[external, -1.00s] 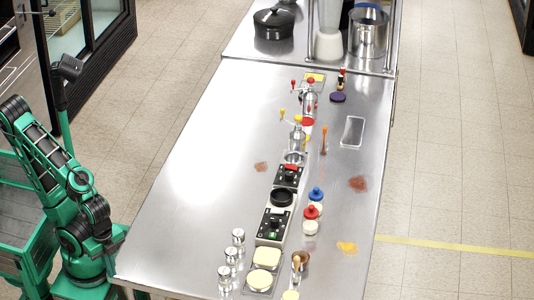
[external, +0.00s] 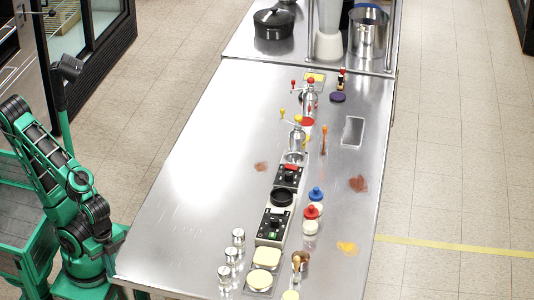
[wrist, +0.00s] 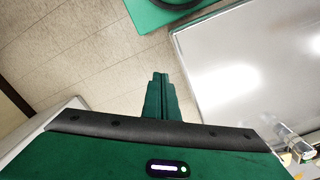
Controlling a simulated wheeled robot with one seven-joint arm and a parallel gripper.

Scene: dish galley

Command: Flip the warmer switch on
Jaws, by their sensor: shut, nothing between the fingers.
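Two dark control units stand in a row along the middle of the steel table. The farther unit (external: 287,178) has a red part on top. The nearer unit (external: 271,229) has small knobs and a green spot, with a round black dish (external: 281,197) just behind it. I cannot tell which one carries the warmer switch, or how any switch is set. My gripper (wrist: 158,82) is shut and empty in the wrist view, over the floor beside the table's edge. It is well away from both units, and neither unit can be made out in the wrist view.
Metal shakers (external: 231,256) stand left of the nearer unit. Blue-topped (external: 316,196) and red-topped (external: 311,213) jars stand to the right. Dispensers with levers (external: 297,136) stand farther back. The left part of the steel table (external: 205,165) is clear.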

